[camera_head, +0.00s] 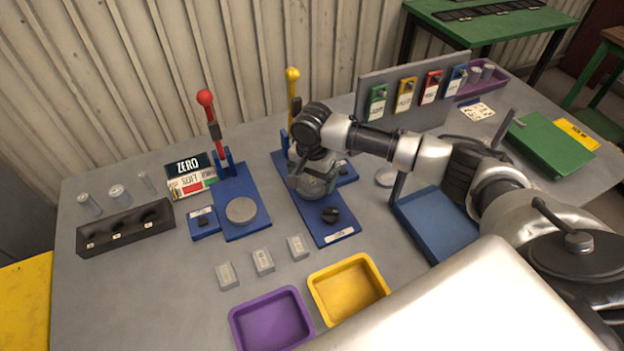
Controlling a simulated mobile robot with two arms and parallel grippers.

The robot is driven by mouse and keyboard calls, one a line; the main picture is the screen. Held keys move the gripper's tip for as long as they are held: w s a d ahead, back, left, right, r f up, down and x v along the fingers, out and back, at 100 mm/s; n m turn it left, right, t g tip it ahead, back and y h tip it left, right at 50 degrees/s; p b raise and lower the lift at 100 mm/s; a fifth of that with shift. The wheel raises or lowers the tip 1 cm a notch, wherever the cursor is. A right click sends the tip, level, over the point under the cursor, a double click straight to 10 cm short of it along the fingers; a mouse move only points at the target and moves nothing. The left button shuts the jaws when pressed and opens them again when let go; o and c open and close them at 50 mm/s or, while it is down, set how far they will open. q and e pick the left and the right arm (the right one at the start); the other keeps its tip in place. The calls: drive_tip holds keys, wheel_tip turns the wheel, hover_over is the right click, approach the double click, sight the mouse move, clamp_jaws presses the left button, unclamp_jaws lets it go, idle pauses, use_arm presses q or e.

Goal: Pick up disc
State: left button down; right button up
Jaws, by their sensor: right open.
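A flat grey disc (241,210) lies on the blue base plate of the red-knobbed lever (207,110). A second round grey disc (386,177) lies on the table to the right, partly hidden by my right arm. My right gripper (312,186) points down over the blue base plate (336,232) of the yellow-knobbed lever (292,85). It is open, but its fingertips are hard to make out, and what lies directly under it is hidden. It is to the right of the first disc and apart from it. My left gripper is out of view.
A purple tray (238,323) and a yellow tray (317,281) stand at the front. Several small grey blocks (263,262) lie behind them. A black holder (100,248) is at left.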

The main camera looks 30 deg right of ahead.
drive_tip(key=c, duration=1.1)
drive_tip(key=shift+c, duration=0.7)
drive_tip(key=shift+r, duration=0.1)
